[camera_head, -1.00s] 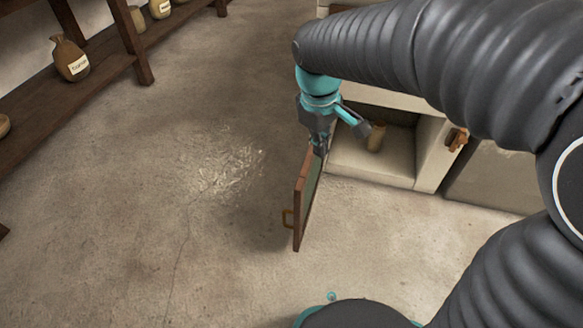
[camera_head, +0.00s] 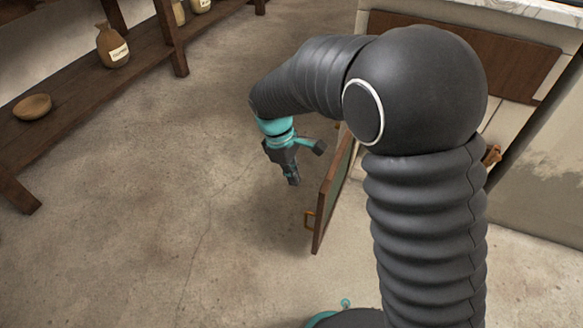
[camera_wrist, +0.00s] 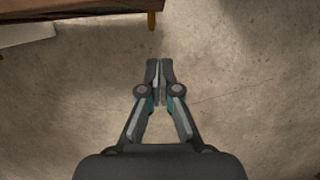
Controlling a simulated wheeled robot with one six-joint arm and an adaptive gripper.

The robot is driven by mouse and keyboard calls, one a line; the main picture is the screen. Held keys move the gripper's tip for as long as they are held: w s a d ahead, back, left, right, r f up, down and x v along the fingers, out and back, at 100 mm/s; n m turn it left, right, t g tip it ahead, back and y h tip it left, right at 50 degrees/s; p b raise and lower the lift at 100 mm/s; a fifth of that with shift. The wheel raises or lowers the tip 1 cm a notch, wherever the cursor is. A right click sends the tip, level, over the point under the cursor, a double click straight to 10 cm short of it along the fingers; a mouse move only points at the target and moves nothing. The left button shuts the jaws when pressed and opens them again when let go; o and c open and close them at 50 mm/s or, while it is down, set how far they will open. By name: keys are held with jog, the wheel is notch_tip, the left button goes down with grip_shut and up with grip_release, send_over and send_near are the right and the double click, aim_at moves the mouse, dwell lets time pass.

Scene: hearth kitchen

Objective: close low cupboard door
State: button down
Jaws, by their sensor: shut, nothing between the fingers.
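The low cupboard door (camera_head: 334,189) is brown wood with a greenish inner panel and stands swung out from the cupboard, open. Its brass handle (camera_head: 309,220) is on the left, outer face near the free end. The door's edge also shows at the top of the wrist view (camera_wrist: 95,14), with the handle (camera_wrist: 151,21) hanging from it. My gripper (camera_head: 294,181) is shut and empty, left of the door on its handle side, apart from it. It also shows in the wrist view (camera_wrist: 159,66). My arm hides most of the cupboard's opening.
A pale counter with a brown front panel (camera_head: 470,55) stands at the upper right. The stone floor between is clear.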

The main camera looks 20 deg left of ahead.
aim_at(332, 177)
jog(key=d+f+b, duration=0.1)
jog(key=d+f, duration=0.3)
jog(key=d, duration=0.1)
jog(key=shift+s, duration=0.2)
jog(key=shift+s+d, duration=0.1)
jog(key=shift+d, duration=0.05)
